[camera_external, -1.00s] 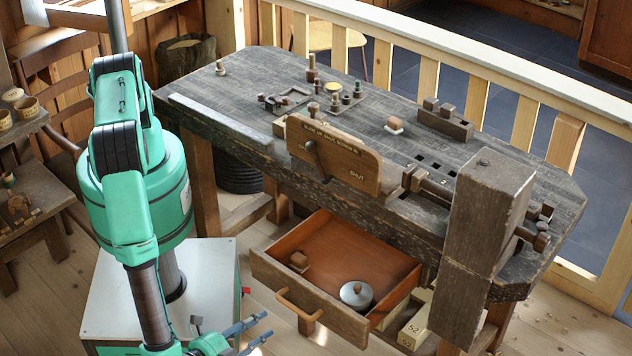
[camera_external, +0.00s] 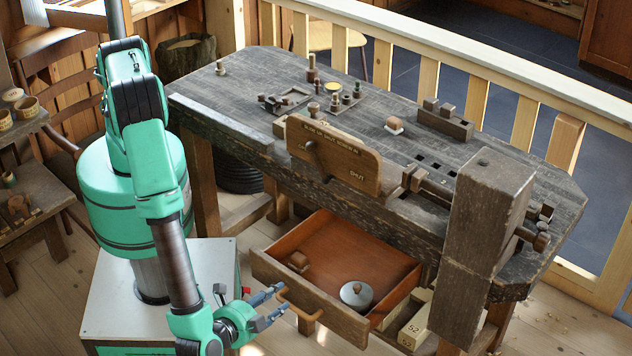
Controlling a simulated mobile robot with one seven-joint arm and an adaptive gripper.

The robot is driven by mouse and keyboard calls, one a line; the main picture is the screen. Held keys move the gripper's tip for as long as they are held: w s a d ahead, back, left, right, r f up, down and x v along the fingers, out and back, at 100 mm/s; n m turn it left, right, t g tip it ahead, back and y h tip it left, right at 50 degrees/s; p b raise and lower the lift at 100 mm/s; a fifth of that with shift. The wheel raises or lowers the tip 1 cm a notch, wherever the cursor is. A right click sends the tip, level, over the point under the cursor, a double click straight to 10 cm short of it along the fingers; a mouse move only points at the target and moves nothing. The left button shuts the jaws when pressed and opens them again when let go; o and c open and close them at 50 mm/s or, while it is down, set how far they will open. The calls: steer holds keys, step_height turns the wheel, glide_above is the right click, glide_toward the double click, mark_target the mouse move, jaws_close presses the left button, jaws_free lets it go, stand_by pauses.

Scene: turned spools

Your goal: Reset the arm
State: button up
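My gripper (camera_external: 277,303) is at the lower middle, beside the front of the open drawer and close to its wooden handle (camera_external: 299,304). Its two blue fingers are spread apart with nothing visible between them. I cannot tell whether a finger touches the handle or the drawer front. My arm is bent, its forearm hanging down from the elbow. The drawer (camera_external: 310,296) is pulled out from the workbench. Inside it lie a round metal lid-like piece (camera_external: 356,295) and a small wooden block (camera_external: 298,261).
The workbench (camera_external: 240,90) carries several spools and small wooden pieces, and an upright wooden sign board (camera_external: 333,155). A thick wooden post (camera_external: 485,220) stands at its right front. Small boxes (camera_external: 414,325) stand beneath, right of the drawer. A railing (camera_external: 430,80) runs behind.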

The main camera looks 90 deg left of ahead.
steer(key=w+a+r+n+g+h, duration=0.2)
steer(key=w+a+r+g, duration=0.2)
steer(key=a+r, duration=0.85)
steer(key=w+a+r+n+g+h, duration=0.2)
steer(key=w+a+r+g+h, duration=0.15)
steer(key=a+r, duration=0.95)
steer(key=s+a+r+n+t+h, duration=0.2)
steer(key=s+a+r+h, duration=0.1)
steer(key=s+a+r, duration=0.5)
steer(key=s+a+r+n+t+h, duration=0.1)
steer(key=s+a+r+t+h, duration=0.2)
steer(key=s+a+r, duration=0.5)
steer(key=s+a, duration=0.1)
steer(key=a, duration=0.5)
steer(key=shift+n, duration=0.4)
